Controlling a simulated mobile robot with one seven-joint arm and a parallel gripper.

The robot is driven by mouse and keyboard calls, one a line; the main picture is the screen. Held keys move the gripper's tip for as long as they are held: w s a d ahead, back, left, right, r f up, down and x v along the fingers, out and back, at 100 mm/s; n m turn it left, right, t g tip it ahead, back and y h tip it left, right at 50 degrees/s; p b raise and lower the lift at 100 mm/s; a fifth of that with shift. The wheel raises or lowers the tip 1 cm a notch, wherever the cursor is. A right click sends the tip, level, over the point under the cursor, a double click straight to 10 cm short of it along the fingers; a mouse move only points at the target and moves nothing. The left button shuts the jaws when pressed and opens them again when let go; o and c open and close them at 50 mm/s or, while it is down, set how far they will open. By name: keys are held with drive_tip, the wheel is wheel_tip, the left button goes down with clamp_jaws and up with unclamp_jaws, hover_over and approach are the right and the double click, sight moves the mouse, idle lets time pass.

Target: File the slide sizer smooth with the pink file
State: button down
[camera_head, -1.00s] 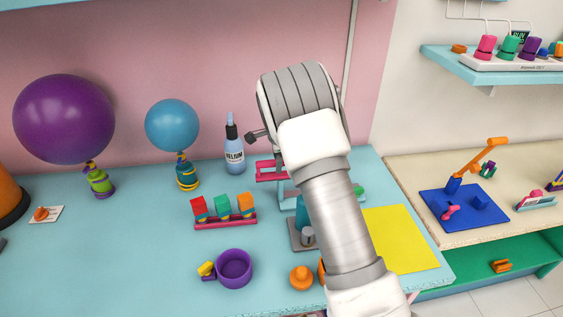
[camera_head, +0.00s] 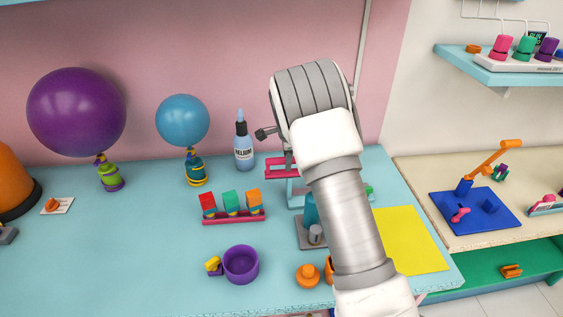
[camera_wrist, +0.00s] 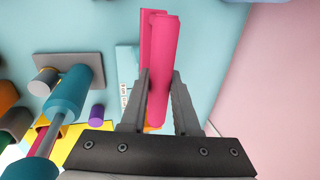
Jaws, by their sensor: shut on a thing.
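In the wrist view my gripper (camera_wrist: 161,82) is shut on a long pink bar (camera_wrist: 159,45) with a ledge along one side. A light blue piece with small printed marks (camera_wrist: 126,65) lies close beside and below the bar; it looks like the slide sizer. In the head view pink bars (camera_head: 280,174) and a light blue frame (camera_head: 294,196) show left of my arm, which hides the gripper and most of this spot. I cannot tell whether the held bar is the pink file or part of the sizer, or whether it touches the light blue piece.
Two balloons, purple (camera_head: 77,112) and blue (camera_head: 182,121), stand left. A side table holds a blue mat (camera_head: 470,218).

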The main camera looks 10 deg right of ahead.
drive_tip(key=shift+s+d+f, duration=0.15)
drive_tip(key=shift+d+f, duration=0.1)
drive_tip(key=shift+d, duration=0.25)
drive_tip(key=shift+d, duration=1.8)
drive_tip(key=shift+r, duration=0.1)
drive_tip(key=shift+r, duration=0.75)
drive_tip(key=shift+a, duration=0.1)
